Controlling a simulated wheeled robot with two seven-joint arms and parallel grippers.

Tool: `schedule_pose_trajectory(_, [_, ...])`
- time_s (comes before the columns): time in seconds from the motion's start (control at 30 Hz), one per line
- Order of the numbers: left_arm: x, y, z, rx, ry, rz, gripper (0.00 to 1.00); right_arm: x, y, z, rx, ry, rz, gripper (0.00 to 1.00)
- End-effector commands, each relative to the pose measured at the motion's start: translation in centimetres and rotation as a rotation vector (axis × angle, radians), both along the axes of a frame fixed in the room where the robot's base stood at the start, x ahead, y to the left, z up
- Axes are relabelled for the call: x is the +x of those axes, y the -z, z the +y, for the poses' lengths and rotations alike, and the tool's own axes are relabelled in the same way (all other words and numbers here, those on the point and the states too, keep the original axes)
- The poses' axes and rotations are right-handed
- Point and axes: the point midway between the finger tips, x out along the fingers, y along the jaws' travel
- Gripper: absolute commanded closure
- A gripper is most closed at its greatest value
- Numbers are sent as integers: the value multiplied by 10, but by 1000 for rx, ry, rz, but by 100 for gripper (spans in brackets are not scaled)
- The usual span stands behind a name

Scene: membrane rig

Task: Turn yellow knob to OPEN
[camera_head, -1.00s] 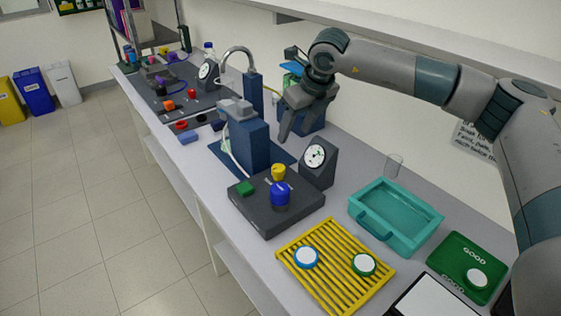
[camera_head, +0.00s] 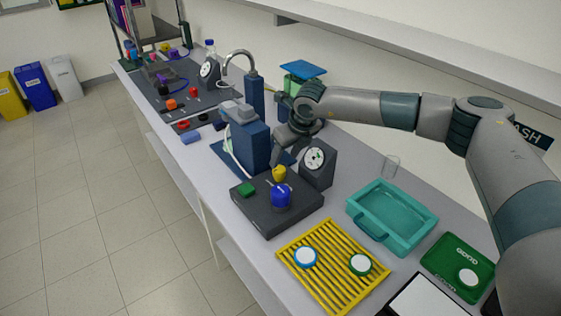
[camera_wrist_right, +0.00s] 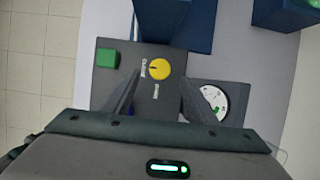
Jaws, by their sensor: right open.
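The yellow knob (camera_head: 279,173) sits on the dark grey box (camera_head: 262,222) behind the blue knob (camera_head: 281,196). In the right wrist view the yellow knob (camera_wrist_right: 161,68) is round, with a small dark mark toward its left side. A label that looks like CLOSED is left of it, and one that looks like OPEN is below it. My right gripper (camera_head: 284,156) is above the yellow knob, pointing down. In the right wrist view its open fingers (camera_wrist_right: 161,80) stand either side of the knob, apart from it. The blue knob is mostly hidden there. My left gripper is not in view.
A gauge (camera_head: 316,160) stands right of the knobs, close to my gripper. A blue block-shaped unit (camera_head: 248,147) stands behind left. A green button (camera_head: 247,189) is on the box. A yellow rack (camera_head: 325,283) and teal tray (camera_head: 412,242) lie to the front right.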

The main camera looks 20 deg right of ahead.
Motion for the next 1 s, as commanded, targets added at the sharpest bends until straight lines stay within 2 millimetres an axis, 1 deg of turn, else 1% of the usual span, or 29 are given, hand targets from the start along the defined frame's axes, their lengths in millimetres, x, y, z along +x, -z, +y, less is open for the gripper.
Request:
schedule_pose_trajectory(0.03, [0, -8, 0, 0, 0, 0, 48, 2, 6, 1, -1, 0, 3, 48])
schedule_pose_trajectory(0.1, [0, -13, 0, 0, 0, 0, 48, 7, 17, 3, -1, -1, 3, 48])
schedule_pose_trajectory(0.3, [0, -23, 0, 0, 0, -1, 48, 17, 44, 6, -1, 1, 2, 48])
schedule_pose_trajectory(0.4, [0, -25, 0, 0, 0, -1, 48, 21, 52, 8, -1, 0, 0, 48])
schedule_pose_trajectory(0.6, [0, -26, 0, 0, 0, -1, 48, 23, 60, 8, -1, -1, 0, 48])
schedule_pose_trajectory(0.83, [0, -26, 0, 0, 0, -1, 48, 23, 60, 8, -1, -1, 0, 48])
schedule_pose_trajectory(0.87, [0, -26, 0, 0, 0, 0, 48, 23, 60, 8, -1, -1, 0, 55])
schedule_pose_trajectory(0.9, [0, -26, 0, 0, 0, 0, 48, 23, 60, 8, -1, -1, 0, 65])
schedule_pose_trajectory(0.97, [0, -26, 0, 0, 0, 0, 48, 23, 60, 8, -1, -1, 0, 79])
schedule_pose_trajectory(1.0, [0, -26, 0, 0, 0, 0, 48, 23, 60, 8, -1, -1, 0, 88])
